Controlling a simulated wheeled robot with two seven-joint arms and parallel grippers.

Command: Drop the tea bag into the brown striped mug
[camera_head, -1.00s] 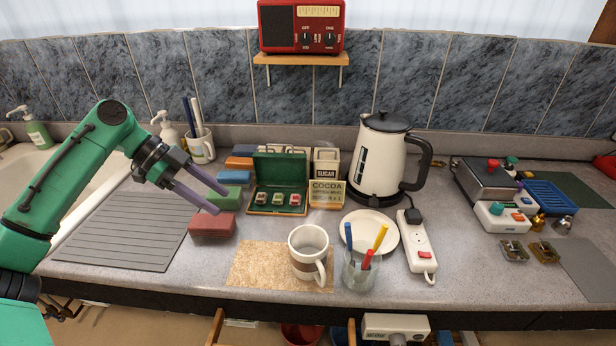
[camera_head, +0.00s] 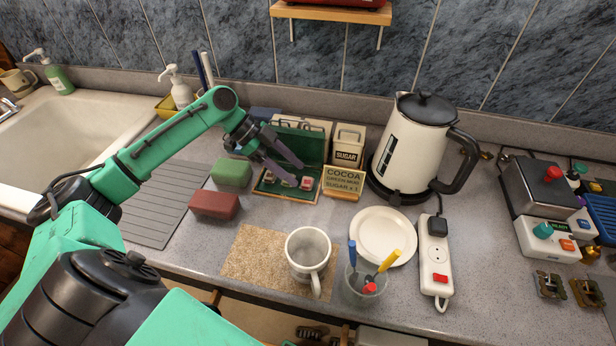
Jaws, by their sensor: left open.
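The mug (camera_head: 306,262) stands upright on a tan mat (camera_head: 247,262); it looks pale, its handle points to the front, and I see nothing in it. A green tea box (camera_head: 267,190) stands open behind the mat, with small coloured packets inside; a reddish one (camera_head: 307,183) shows near its right end. My left gripper (camera_head: 299,175) is open, its purple fingers reaching from the left over the box, partly hiding the other packets. Nothing shows between the fingers. I cannot tell whether they touch a packet. My right gripper is not in view.
A glass with coloured sticks (camera_head: 365,287), a white plate (camera_head: 384,236), a power strip (camera_head: 434,262) and a kettle (camera_head: 412,150) stand right of the mug. Red (camera_head: 214,205) and green blocks (camera_head: 231,172) lie left.

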